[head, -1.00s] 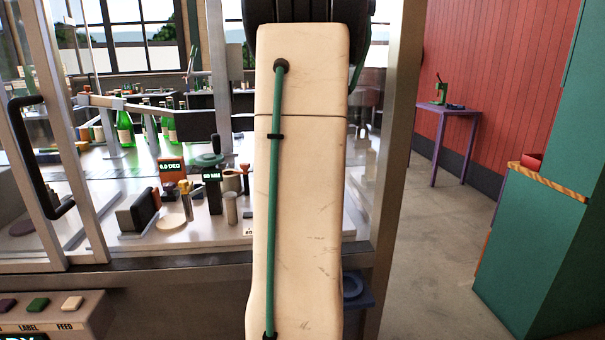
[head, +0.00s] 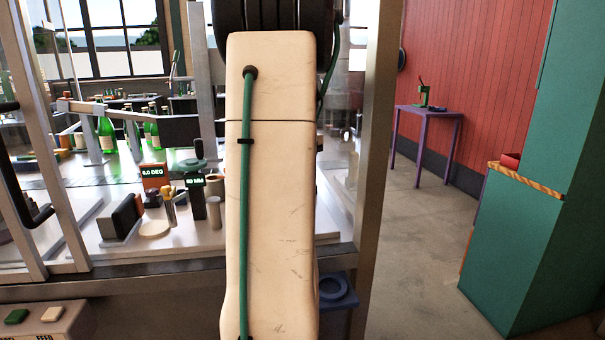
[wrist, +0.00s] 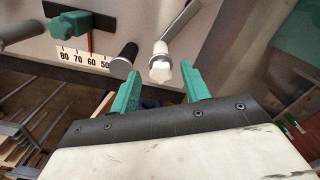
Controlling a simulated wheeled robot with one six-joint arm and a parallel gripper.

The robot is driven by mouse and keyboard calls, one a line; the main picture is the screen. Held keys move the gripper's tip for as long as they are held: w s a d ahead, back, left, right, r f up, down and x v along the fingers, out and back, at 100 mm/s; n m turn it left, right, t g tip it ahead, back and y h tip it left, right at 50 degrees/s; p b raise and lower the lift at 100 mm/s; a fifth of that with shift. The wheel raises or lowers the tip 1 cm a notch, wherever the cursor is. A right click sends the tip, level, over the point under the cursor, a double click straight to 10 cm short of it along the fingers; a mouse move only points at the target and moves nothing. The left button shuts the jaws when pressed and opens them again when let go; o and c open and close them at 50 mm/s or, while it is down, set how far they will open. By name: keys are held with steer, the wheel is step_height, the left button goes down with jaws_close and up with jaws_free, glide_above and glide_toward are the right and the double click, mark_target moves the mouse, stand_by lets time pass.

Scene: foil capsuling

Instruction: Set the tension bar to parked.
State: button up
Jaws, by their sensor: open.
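In the wrist view, a metal lever with a white knob (wrist: 161,66) slants up to the right; it may be the tension bar, but I cannot be sure. The knob's end is between or just beyond the fingertips of my gripper (wrist: 160,76), whose green fingers are open and apart. A dark cylindrical end (wrist: 125,60) is just left of the knob. In the head view my own arm fills the middle, and my gripper and the lever are hidden behind it.
In the wrist view, a scale (wrist: 86,58) with a red pointer and a green block (wrist: 78,24) sits at upper left. In the head view, green bottles (head: 106,132) stand on the machine at left. A purple table (head: 427,112) stands at right; the floor before it is clear.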

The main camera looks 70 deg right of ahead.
step_height(320, 180, up, 8)
steer(key=shift+f, duration=0.1)
stand_by(0.4)
stand_by(0.5)
steer(key=shift+n, duration=0.7)
steer(key=shift+f+n, duration=0.35)
steer(key=shift+n, duration=0.65)
steer(key=w+a+f+n, duration=0.2)
steer(key=w+a+n, duration=0.3)
steer(key=a+n, duration=0.6)
steer(key=w+a+f+n, duration=0.2)
steer(key=w+a+n, duration=0.3)
steer(key=a+n, duration=0.55)
steer(key=s+a+f+n, duration=0.1)
steer(key=a+f+n, duration=0.1)
steer(key=a+n, duration=0.7)
steer(key=s+a+f+n+t, duration=0.1)
steer(key=a+n, duration=0.8)
steer(key=a, duration=1.1)
steer(key=shift+s+a+f, duration=0.35)
steer(key=shift+s+f, duration=0.05)
steer(key=shift+f, duration=0.2)
